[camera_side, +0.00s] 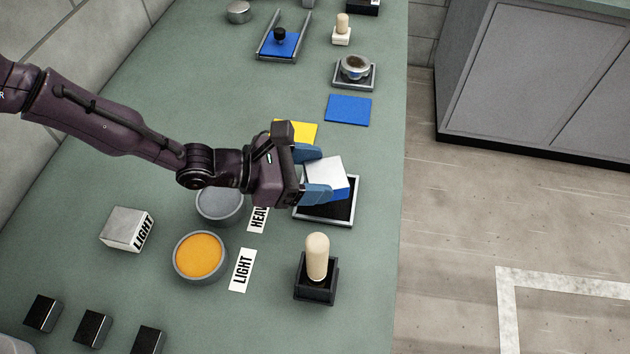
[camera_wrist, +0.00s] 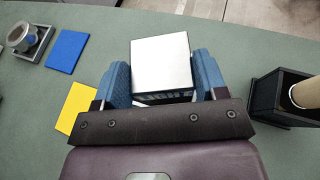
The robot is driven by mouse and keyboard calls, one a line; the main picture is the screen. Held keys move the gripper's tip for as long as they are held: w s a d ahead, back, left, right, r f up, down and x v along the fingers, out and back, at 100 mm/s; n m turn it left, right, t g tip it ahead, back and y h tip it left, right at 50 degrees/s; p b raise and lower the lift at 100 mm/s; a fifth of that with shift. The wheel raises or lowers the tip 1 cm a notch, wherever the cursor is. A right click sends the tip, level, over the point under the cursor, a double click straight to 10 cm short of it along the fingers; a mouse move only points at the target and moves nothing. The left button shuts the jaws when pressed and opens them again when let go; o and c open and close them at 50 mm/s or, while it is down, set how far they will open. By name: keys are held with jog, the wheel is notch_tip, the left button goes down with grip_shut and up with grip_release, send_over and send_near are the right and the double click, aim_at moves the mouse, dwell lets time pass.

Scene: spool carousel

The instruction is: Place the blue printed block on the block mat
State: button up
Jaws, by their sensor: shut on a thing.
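My gripper (camera_side: 318,182) is shut on a block (camera_side: 326,173) with a pale silver top and a blue strip low on its side. A blue mat (camera_side: 348,110) and a yellow mat (camera_side: 307,130), partly hidden by my gripper, lie farther back. I cannot tell which one is the block mat.
A wooden-handled stamp (camera_side: 317,256) stands in a black holder in front of the tray. Orange (camera_side: 199,255) and grey (camera_side: 222,203) round pads, a LIGHT block (camera_side: 127,229) and label cards lie left. The table edge is right.

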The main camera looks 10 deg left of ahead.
jog(key=shift+w+d+f, duration=0.15)
jog(key=shift+f, duration=0.05)
jog(key=shift+w+f, duration=0.1)
jog(key=shift+f, duration=1.5)
jog(key=shift+f, duration=0.2)
jog(key=o, duration=1.2)
jog(key=shift+o, duration=0.2)
jog(key=shift+r, duration=0.1)
